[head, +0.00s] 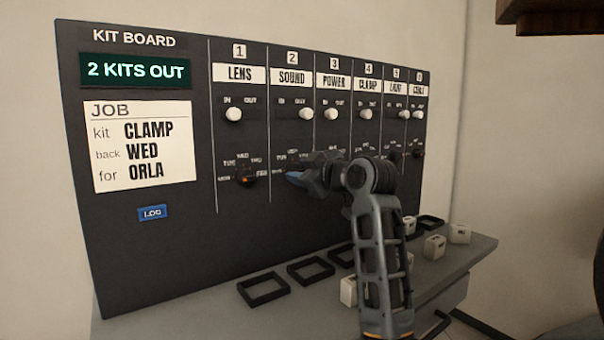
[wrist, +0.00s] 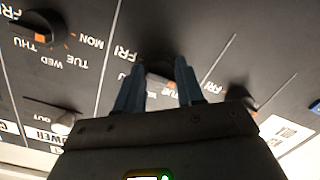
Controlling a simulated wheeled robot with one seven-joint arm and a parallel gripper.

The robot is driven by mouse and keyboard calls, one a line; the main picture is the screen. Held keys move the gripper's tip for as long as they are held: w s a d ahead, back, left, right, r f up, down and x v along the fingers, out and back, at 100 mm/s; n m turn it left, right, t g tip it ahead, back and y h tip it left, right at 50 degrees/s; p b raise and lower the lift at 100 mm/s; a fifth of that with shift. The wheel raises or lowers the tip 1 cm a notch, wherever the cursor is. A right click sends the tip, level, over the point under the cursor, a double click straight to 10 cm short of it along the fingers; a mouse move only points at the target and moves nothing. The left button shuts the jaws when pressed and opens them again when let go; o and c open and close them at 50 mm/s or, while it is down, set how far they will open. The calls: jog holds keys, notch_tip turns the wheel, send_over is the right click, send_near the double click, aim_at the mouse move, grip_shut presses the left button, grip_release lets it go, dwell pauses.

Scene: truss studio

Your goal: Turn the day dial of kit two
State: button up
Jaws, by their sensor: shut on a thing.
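The kit board (head: 150,240) stands upright, and its second column is headed SOUND. My gripper (head: 294,178) is at that column's day dial, and largely hides it in the head view. In the wrist view, which is upside down, the dark day dial of kit two (wrist: 158,76) sits between the two blue fingers of my gripper (wrist: 160,70). The fingers are shut on it. A small orange mark shows on its near side. FRI is readable beside it; its other day labels are mostly covered, so I cannot tell its setting.
The kit one dial (head: 246,177) is left of my gripper; the kit three dial (wrist: 38,32) is on its other side. The kit two slider knob (head: 306,114) sits at OUT above. A job card (head: 140,185) reads CLAMP, WED, ORLA. Below is a shelf (head: 225,310) with black frames and pale blocks.

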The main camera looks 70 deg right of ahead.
dwell(0.4)
jog(key=o, duration=1)
jog(key=shift+b+v, duration=0.45)
jog(key=shift+v, duration=3.45)
jog(key=shift+s, duration=0.1)
